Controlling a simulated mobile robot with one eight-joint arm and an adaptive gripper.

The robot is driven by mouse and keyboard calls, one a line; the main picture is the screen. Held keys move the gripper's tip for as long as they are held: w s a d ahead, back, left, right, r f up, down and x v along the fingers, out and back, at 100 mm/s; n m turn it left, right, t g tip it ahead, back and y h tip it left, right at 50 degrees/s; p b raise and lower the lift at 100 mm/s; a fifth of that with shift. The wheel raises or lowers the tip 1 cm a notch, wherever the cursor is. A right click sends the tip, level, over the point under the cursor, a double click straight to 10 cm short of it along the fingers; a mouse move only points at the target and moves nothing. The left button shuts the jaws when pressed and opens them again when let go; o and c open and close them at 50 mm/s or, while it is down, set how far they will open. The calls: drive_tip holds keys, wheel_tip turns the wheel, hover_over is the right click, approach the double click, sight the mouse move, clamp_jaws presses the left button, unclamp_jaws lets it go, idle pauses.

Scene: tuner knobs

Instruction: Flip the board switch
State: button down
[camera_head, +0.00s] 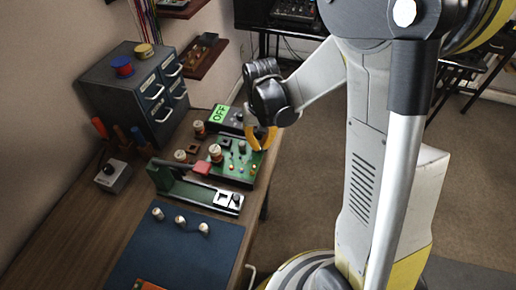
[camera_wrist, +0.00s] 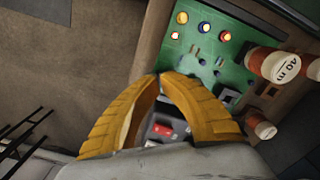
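The green board (camera_head: 235,170) lies on the workbench, and it also fills the upper middle of the wrist view (camera_wrist: 190,55). It carries coloured round lights or buttons (camera_wrist: 205,27) and small metallic parts (camera_wrist: 204,56). I cannot tell which of these is the switch. My gripper (camera_head: 262,148) is over the board's right side. In the wrist view its two yellow fingers (camera_wrist: 160,77) curve together and their tips meet near the board's edge, with nothing seen between them. I cannot tell whether the tips touch the board.
Open floor lies right.

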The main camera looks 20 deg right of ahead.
sight(260, 150)
drive_tip(key=shift+f+b, duration=0.65)
drive_tip(key=shift+f, duration=0.15)
drive_tip(key=shift+r, duration=0.2)
drive_tip(key=shift+r+p, duration=2.6)
drive_tip(key=shift+r, duration=0.75)
drive_tip(key=shift+r, duration=0.3)
drive_tip(key=s+r+n+t, duration=0.1)
drive_tip(key=s+r+t, duration=0.6)
drive_tip(key=s+r, duration=0.5)
wheel_tip(260, 150, up, 3)
drive_tip(key=shift+s+a, duration=0.3)
drive_tip(key=shift+s, duration=0.05)
